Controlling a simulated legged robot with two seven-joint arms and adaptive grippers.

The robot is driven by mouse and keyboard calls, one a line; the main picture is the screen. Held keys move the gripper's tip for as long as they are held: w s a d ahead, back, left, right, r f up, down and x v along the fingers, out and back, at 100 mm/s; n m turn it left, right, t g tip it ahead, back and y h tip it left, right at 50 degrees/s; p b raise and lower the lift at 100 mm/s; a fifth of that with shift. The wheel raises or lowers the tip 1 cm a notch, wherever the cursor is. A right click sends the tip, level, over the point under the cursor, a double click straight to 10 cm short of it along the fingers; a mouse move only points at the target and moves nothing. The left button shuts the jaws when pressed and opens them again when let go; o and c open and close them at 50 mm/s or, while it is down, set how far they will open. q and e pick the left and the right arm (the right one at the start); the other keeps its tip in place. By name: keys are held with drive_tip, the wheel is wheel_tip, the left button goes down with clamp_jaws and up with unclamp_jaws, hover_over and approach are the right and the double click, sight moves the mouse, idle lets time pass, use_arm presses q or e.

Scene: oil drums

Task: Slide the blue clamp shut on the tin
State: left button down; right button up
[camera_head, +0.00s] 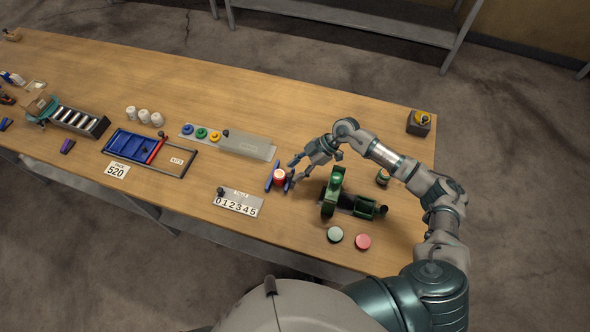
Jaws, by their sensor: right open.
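The tin (280,176), red with a pale top, stands upright on the table between the two blue sides of the clamp (268,184). One blue side is left of the tin and the other is right of it, close to it; I cannot tell whether either touches. My right gripper (293,169) is open, with its fingers pointing left, just right of and above the clamp in the picture. Its fingertips are near the clamp's right side; contact is too small to tell. My left gripper is out of view.
A green machine (333,192) stands right of the clamp, with a pale green disc (335,234) and a pink disc (363,241) in front. A number plate (239,203) lies left. A grey board (245,146) with coloured rings lies behind.

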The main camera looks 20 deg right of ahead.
drive_tip(key=v, duration=1.1)
